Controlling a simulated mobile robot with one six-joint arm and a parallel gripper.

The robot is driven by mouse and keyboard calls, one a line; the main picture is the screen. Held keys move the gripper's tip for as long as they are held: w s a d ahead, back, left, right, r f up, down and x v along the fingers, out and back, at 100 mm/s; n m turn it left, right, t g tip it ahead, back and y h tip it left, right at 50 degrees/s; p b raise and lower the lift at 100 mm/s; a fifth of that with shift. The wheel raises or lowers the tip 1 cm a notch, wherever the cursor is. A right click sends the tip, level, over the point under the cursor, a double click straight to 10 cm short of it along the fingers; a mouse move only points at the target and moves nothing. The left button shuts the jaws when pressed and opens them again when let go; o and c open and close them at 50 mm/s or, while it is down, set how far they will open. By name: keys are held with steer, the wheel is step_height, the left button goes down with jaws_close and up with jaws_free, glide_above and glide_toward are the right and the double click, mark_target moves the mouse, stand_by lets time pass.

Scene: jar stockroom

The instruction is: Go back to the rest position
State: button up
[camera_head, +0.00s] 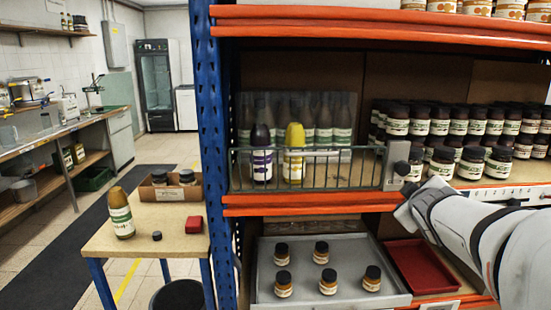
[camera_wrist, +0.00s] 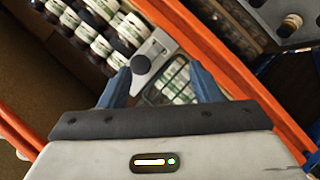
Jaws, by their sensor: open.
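My gripper (camera_wrist: 160,82) is open, with its two blue fingers apart and no object held between them. In the wrist view a dark round knob (camera_wrist: 141,64) on a grey plate lies beyond the fingertips; I cannot tell how far off it is. In the head view my white arm reaches in from the right, with its end at the shelf's orange edge, just below the knob (camera_head: 401,168). The fingers are not clear there. The knob's plate is at the right end of a wire gate (camera_head: 330,170), which stands across the front of several bottles.
Dark-lidded jars (camera_head: 458,125) crowd the shelf right of the gate. Below, a grey tray (camera_head: 262,290) holds several small jars beside an empty red tray (camera_head: 418,265). A blue upright (camera_head: 211,130) bounds the rack's left. A small table (camera_head: 165,238) stands left, with open floor behind.

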steer(key=s+a+f+m+g+y+p, duration=0.2)
steer(key=s+a+f+m+g+p, duration=0.1)
steer(key=s+a, duration=0.5)
steer(key=s+a+f+m+g+y+p, duration=0.2)
steer(key=s+a+g+p, duration=0.4)
steer(key=s, duration=0.7)
steer(key=shift+s+a+f+m+g, duration=0.4)
steer(key=shift+a+f+m+g, duration=0.25)
steer(key=shift+a, duration=0.45)
steer(key=shift+r, duration=0.1)
steer(key=shift+c, duration=0.5)
